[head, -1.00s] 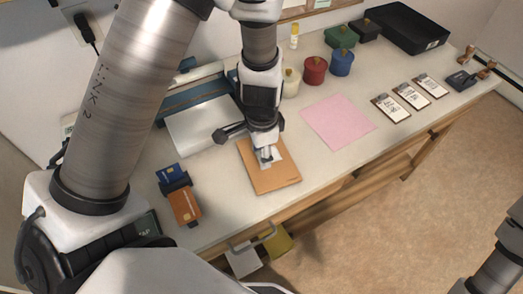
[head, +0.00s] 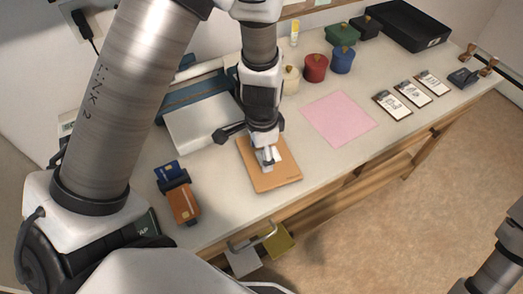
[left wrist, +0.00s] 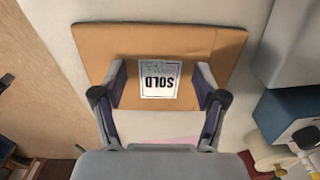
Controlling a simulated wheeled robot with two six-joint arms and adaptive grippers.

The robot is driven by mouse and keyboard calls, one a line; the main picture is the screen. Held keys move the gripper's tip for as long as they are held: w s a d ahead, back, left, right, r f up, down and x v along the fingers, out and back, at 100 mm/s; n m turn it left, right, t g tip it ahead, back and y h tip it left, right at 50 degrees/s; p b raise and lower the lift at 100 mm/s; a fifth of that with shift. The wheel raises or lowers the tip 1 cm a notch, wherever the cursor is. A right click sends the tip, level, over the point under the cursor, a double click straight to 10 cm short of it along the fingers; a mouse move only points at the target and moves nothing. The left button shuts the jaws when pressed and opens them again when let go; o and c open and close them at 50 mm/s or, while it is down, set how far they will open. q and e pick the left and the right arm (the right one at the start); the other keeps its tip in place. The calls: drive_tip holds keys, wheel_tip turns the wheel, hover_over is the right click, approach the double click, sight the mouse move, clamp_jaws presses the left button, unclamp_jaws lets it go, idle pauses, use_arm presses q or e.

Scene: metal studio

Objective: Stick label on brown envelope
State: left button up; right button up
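The brown envelope (head: 275,183) lies flat on the counter in the head view and spans the upper part of the left wrist view (left wrist: 105,45). A small white label printed "SOLD" (left wrist: 158,79) lies over the envelope, seemingly flat on it. It also shows in the head view (head: 281,153), partly hidden by my gripper. My left gripper (head: 266,160) points down over the envelope. Its fingers stand on either side of the label, with a gap on both sides, so it is open. I cannot tell whether the fingertips touch the envelope. My right gripper is out of view.
A pink sheet (head: 339,119) lies right of the envelope. A silver-and-blue device (head: 200,125) stands behind-left, and a card holder (head: 180,197) is at left. Coloured pots (head: 316,68) stand at the back. Several clipboards (head: 411,94) lie farther right.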

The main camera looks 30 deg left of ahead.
use_arm(q)
wheel_tip(320, 180, up, 12)
idle(0.6)
drive_tip(key=shift+d, duration=0.1)
clamp_jaws()
idle(0.8)
drive_tip(key=f, duration=0.2)
drive_tip(key=w+f+b, duration=0.1)
drive_tip(key=f, duration=0.1)
drive_tip(key=d+f+b, duration=0.1)
drive_tip(key=f, duration=0.2)
drive_tip(key=shift+w+f, duration=0.1)
drive_tip(key=shift+w, duration=0.15)
